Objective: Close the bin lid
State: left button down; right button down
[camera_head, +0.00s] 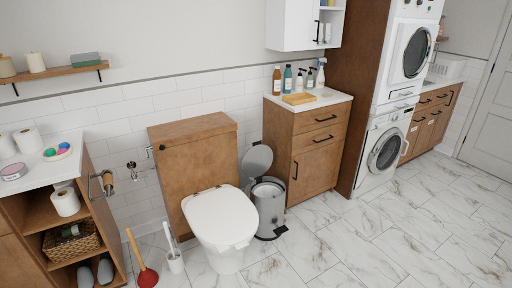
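A small grey pedal bin (269,209) stands on the floor between the toilet and a wooden cabinet. Its round grey lid (257,159) is open, tilted up and back toward the wall on the bin's left side. The bin's rim and a pale inner bucket show at the top. A dark pedal (281,230) shows at the bin's base. Neither of my grippers shows in the head view.
The toilet (221,218) with its white lid down stands just left of the bin. The wooden cabinet (309,144) with bottles on top stands behind and right. A plunger (146,275) and toilet brush (174,258) stand left of the toilet. The marble floor (370,240) at right is clear.

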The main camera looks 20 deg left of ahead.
aim_at(257, 161)
jog(key=i+j, duration=0.1)
jog(key=i, duration=0.8)
jog(key=i+j, duration=0.15)
jog(key=i, duration=0.75)
jog(key=i+j, duration=0.1)
jog(key=i, duration=0.8)
